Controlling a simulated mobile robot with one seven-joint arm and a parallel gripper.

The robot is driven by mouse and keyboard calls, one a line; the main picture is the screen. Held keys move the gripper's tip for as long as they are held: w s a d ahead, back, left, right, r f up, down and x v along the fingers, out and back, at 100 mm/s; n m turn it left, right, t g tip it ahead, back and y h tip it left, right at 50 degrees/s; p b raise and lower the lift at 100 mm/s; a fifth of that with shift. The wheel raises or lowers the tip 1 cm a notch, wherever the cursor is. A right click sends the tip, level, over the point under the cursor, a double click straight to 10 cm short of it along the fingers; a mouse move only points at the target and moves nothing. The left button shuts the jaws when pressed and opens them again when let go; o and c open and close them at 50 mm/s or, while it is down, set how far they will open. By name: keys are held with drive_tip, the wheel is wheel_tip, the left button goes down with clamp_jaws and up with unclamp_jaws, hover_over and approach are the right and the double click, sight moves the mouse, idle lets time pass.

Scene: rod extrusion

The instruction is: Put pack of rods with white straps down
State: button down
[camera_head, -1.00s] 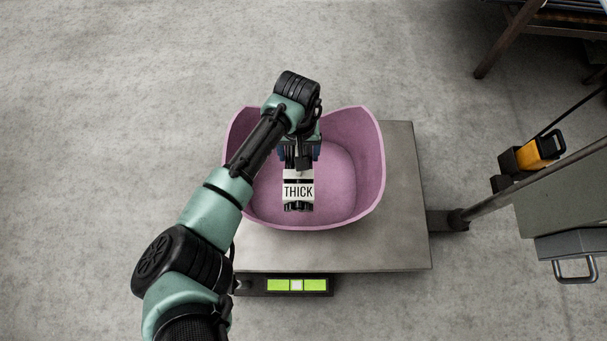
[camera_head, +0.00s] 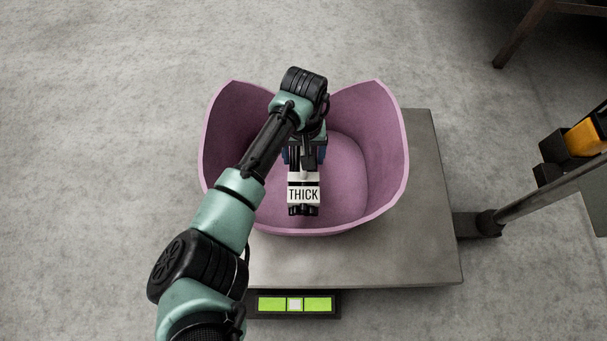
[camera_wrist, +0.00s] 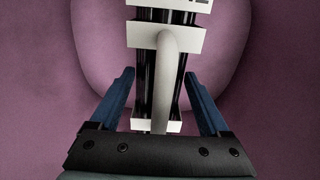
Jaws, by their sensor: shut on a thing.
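The pack of rods (camera_head: 303,211) has black rods, white straps and a white label reading THICK. In the wrist view the pack (camera_wrist: 158,85) shows its white straps and a pale curved handle. My gripper (camera_wrist: 160,92) has its blue fingers on either side of the pack, shut on it at the handle. In the head view my gripper (camera_head: 304,152) is over the pink bin (camera_head: 385,160), with the pack within the bin's outline. I cannot tell whether the pack touches the bin floor; my arm hides part of the bin.
The bin stands on a grey metal platform (camera_head: 430,245) with a green-lit panel (camera_head: 295,304) at its front. A post (camera_head: 540,195) with a yellow and black device (camera_head: 585,140) stands at right. A table leg (camera_head: 520,35) shows at top right. Concrete floor at left is clear.

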wheel_tip(320, 180, down, 8)
drive_tip(key=b, duration=0.6)
drive_tip(key=shift+f, duration=0.15)
unclamp_jaws()
wheel_tip(320, 180, up, 12)
drive_tip(key=p, duration=1)
